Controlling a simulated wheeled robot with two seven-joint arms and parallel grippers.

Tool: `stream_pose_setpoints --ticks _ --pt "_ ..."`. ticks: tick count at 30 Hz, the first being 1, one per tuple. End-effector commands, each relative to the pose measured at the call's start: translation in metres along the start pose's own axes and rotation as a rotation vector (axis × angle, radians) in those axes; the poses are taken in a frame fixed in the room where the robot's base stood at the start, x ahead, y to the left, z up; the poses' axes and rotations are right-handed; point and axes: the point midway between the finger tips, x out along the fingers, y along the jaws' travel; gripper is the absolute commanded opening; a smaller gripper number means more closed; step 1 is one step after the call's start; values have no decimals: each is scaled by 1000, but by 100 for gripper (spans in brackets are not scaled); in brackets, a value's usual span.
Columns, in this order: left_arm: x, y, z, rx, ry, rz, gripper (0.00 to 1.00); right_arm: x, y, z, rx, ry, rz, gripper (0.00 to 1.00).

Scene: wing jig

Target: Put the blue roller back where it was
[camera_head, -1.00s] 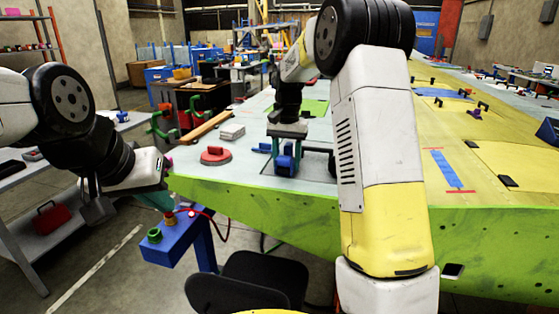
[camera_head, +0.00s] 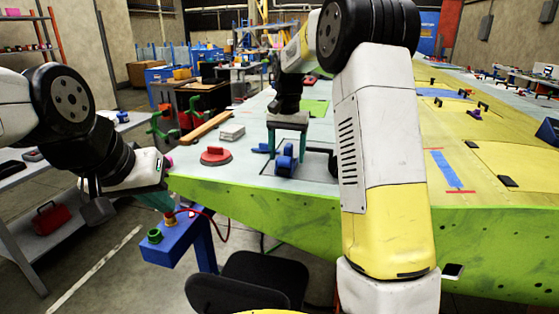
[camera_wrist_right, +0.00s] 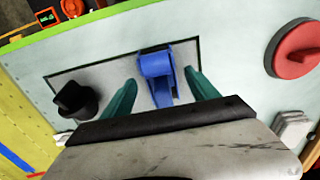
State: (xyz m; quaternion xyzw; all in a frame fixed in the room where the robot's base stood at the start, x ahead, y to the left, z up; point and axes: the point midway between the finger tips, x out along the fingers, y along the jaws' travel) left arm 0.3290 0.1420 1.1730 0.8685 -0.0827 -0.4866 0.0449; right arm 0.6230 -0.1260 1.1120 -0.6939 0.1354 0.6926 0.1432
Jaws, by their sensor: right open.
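The blue roller (camera_head: 286,163) stands on the pale wing surface near its front edge. In the right wrist view the roller (camera_wrist_right: 157,72) lies between the two teal fingers, with a gap on each side. It is within or at the edge of a dark-outlined grey rectangle (camera_wrist_right: 112,78). My right gripper (camera_head: 287,146) is open above the roller and holds nothing. My left gripper (camera_head: 160,200) is at the left, off the wing's edge near a blue stand; its fingertips are not clear.
A red suction cup (camera_head: 216,156) and grey blocks (camera_head: 232,132) lie left of the roller. A black knob (camera_wrist_right: 75,100) stands in the outlined rectangle. The blue stand (camera_head: 178,238) and a black chair (camera_head: 250,282) are in front of the wing.

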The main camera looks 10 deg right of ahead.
Motion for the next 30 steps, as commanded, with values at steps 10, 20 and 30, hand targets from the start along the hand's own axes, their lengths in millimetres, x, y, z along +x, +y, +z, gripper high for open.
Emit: stream_pose_setpoints --ticks 10,20,30 --pt "0 0 0 0 0 0 0 -72 -1 0 -1 3 -1 69" --pt "0 0 0 0 0 0 0 -105 13 14 -25 21 -34 69" --pt "0 0 0 0 0 0 0 -128 79 127 -221 210 -211 69"
